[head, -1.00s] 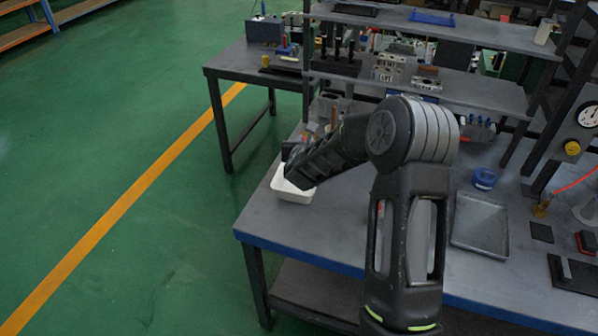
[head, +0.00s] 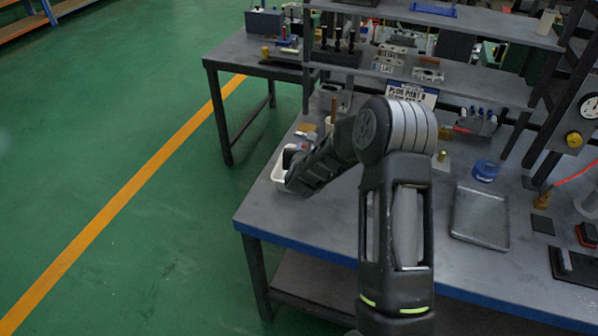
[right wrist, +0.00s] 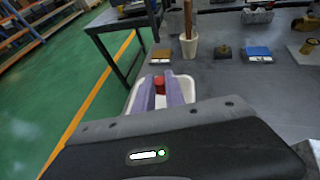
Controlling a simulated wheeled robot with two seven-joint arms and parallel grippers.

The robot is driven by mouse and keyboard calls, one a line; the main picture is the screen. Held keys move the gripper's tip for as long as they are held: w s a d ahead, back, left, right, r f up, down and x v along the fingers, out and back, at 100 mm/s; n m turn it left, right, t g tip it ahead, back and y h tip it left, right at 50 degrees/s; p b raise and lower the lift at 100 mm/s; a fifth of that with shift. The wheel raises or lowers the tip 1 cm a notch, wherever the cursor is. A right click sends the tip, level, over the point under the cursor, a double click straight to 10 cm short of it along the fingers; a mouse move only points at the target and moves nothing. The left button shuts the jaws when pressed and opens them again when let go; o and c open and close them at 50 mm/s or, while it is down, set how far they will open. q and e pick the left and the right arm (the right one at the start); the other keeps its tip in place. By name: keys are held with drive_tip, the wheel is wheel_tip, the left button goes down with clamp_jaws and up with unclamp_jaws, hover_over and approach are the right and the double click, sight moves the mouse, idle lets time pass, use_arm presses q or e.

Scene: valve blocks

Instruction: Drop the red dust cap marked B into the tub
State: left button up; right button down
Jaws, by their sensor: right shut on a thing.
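The red dust cap (right wrist: 159,84) is between the two pale purple fingers of my right gripper (right wrist: 164,90) in the right wrist view. That gripper is shut on it; the mark B cannot be read. The white tub (right wrist: 184,83) shows around and behind the fingers, and the cap appears over it; how high cannot be told. In the head view the tub (head: 278,172) stands at the left end of the bench, partly hidden by my right gripper (head: 291,158). My left gripper is not in view.
A white cup with a brown stick (right wrist: 189,47) stands beyond the tub, with a blue block (right wrist: 258,54) to its right. A grey tray (head: 480,218) and a blue round part (head: 486,170) lie to the right on the bench. The bench's left edge is close to the tub.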

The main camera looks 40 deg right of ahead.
drive_tip(key=shift+f, duration=0.2)
drive_tip(key=c, duration=1.3)
unclamp_jaws()
drive_tip(key=b+v, duration=0.2)
drive_tip(key=v, duration=0.6)
drive_tip(key=shift+f, duration=0.1)
